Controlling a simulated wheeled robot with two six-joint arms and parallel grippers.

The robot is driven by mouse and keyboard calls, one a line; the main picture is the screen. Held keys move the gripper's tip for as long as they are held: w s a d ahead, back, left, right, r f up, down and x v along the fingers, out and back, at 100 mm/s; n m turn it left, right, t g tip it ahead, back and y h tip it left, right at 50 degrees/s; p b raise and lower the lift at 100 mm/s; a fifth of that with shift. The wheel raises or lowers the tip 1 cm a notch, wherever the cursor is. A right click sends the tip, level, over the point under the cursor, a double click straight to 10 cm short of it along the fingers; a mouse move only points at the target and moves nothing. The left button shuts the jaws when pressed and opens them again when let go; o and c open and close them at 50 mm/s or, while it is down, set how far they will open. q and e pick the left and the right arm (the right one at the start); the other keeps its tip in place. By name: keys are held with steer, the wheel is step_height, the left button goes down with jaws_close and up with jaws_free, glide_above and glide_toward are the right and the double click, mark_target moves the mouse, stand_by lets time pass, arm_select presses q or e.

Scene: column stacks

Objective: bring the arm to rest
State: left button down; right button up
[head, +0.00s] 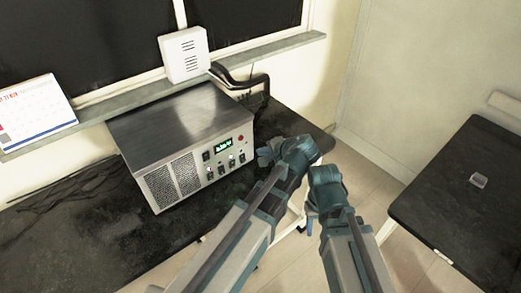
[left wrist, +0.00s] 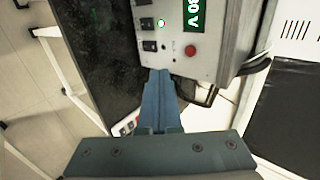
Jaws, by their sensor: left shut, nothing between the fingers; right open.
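My left gripper (head: 264,156) is just in front of the right end of the metal power unit's front panel (head: 198,165). In the left wrist view its fingers (left wrist: 158,78) are shut with nothing between them, and their tips appear close to the panel's lower edge. Whether they touch it I cannot tell. My right gripper (head: 312,222) hangs low at the right of the left arm, over the gap between the tables. It is open and small in view, partly hidden by its own wrist.
The unit has a lit green display (head: 223,144), a red button (left wrist: 190,50) and several black switches. It stands on a dark bench (head: 130,240) below a window sill.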

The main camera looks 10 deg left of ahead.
stand_by(0.5)
arm_select(q)
steer(key=s+a+f+n+g+h, duration=0.2)
steer(key=s+f+n+g+h, duration=0.45)
steer(key=s, duration=0.75)
steer(key=s+d+f+m, duration=0.1)
steer(key=s+d, duration=0.4)
steer(key=d, duration=0.6)
steer(key=shift+f+m, duration=0.15)
steer(key=shift+m, duration=0.7)
